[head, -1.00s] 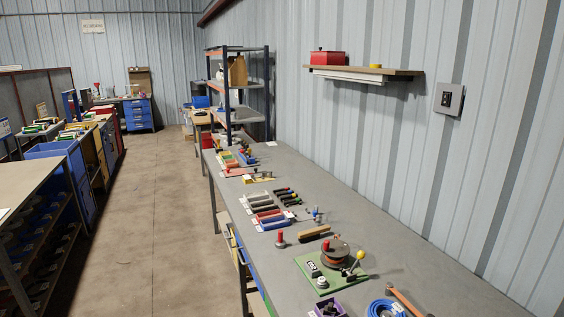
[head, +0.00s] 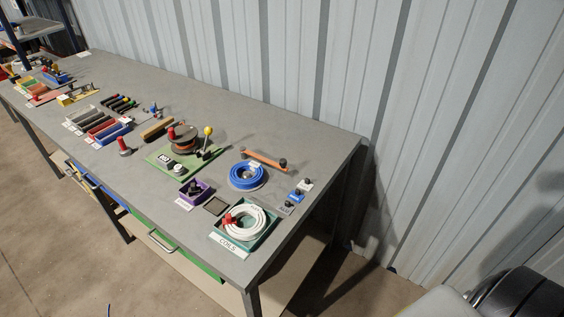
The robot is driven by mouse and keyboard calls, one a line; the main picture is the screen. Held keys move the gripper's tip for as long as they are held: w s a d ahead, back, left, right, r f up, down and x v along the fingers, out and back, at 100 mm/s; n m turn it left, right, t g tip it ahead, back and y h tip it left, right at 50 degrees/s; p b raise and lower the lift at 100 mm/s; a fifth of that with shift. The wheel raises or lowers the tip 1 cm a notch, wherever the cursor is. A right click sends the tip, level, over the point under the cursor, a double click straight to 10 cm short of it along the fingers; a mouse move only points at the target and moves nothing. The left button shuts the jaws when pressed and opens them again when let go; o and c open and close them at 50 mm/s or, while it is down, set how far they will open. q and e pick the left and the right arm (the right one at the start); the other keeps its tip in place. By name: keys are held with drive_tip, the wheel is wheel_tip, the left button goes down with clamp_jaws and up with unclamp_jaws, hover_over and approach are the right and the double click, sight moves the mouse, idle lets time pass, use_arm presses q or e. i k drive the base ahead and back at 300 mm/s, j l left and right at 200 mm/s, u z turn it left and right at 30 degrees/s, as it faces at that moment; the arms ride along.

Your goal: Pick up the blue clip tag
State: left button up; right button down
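The blue clip tag (head: 296,197) is small, with a dark clip on it. It lies near the right end of the grey workbench (head: 225,97), in a short row between a white clip tag (head: 305,186) and a grey clip tag (head: 286,208). It looks unobstructed from above. Neither of my grippers shows in the head view.
Left of the tags are a blue cable coil (head: 248,176) and a green tray with white cable (head: 262,243). An orange-brown bar (head: 264,159) with a dark knob lies behind. The bench's right edge is close; the corrugated wall (head: 440,130) stands behind.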

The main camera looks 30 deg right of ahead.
sight(295, 196)
drive_tip(key=z, duration=1)
drive_tip(key=u, duration=0.1)
drive_tip(key=i+l, duration=0.05)
